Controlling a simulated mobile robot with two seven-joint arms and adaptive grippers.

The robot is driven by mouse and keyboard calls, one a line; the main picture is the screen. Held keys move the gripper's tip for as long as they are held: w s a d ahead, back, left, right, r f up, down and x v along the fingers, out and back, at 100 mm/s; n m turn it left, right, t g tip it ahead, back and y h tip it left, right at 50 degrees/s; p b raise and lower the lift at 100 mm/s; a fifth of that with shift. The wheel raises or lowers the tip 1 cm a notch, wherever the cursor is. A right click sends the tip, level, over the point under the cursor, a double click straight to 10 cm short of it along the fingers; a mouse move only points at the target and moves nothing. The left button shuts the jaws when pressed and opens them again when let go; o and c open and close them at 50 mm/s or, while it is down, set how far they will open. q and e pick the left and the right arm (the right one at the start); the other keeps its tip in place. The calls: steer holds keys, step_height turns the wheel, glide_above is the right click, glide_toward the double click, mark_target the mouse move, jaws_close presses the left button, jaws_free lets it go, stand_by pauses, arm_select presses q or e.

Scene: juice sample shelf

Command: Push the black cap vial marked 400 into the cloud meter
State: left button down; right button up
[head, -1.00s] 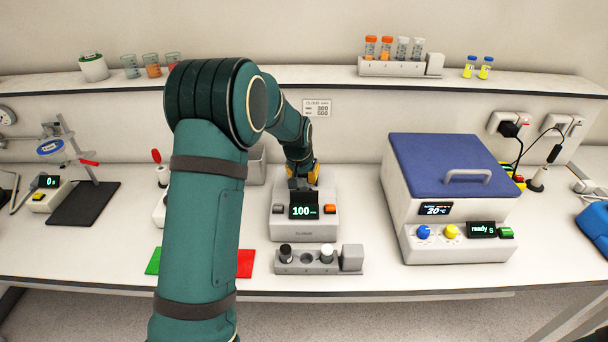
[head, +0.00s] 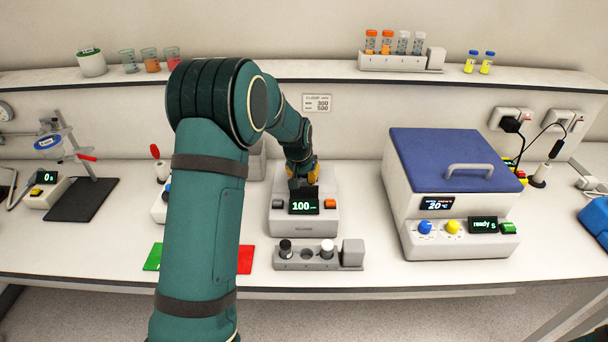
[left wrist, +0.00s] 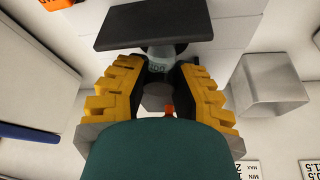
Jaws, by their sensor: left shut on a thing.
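The cloud meter (head: 303,228) is a grey-white box in mid-bench with a lit display reading 100. My left gripper (head: 302,186) is over its upper face, behind the display. In the left wrist view the yellow fingers of my left gripper (left wrist: 158,85) are shut on a pale vial (left wrist: 158,68) with a partly visible, upside-down label that I cannot read surely. Its cap is hidden, and I cannot tell how deep it sits in the meter. A black-capped vial (head: 286,247) stands in the front rack (head: 318,266). My right gripper is not in view.
A white-capped vial (head: 327,246) stands in the rack's right hole; the middle hole is empty. A blue-lidded machine (head: 450,180) stands to the right. Green (head: 153,257) and red (head: 245,260) mats lie at the left. A shelf (head: 300,78) runs behind.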

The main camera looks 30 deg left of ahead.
arm_select(q)
steer(key=shift+f+b, duration=0.85)
steer(key=shift+f, duration=0.4)
stand_by(0.5)
steer(key=c, duration=0.8)
jaws_free()
